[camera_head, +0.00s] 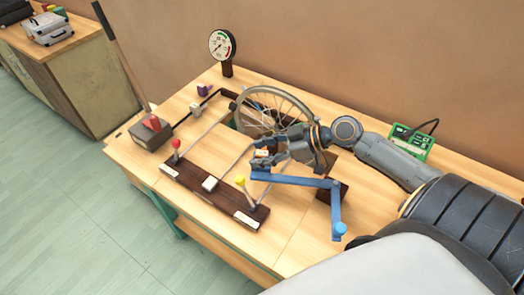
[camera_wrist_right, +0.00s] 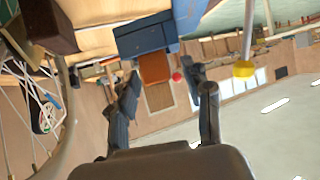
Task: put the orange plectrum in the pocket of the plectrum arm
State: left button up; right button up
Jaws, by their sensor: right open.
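The orange plectrum (camera_wrist_right: 154,68) sticks out of the end block of the blue plectrum arm (camera_wrist_right: 145,36) in the right wrist view, touching it. How deep it sits in the pocket is hidden. In the head view the plectrum arm (camera_head: 292,180) reaches left from its post, and a bit of orange shows at its far end beside the fingers. My right gripper (camera_head: 268,153) is there, above the table. Its fingers (camera_wrist_right: 163,90) are open, apart on either side of the plectrum, with gaps visible. My left gripper is in neither view.
A spoked wheel (camera_head: 275,112) stands just behind my right gripper. A dark lever board (camera_head: 215,192) with red and yellow knobs lies to the left. A gauge (camera_head: 222,45) stands at the back, and a green circuit board (camera_head: 410,142) lies at right.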

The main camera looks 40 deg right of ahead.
jog(key=v, duration=0.7)
jog(key=shift+d, duration=0.15)
jog(key=shift+s+r, duration=0.1)
jog(key=shift+r, duration=0.15)
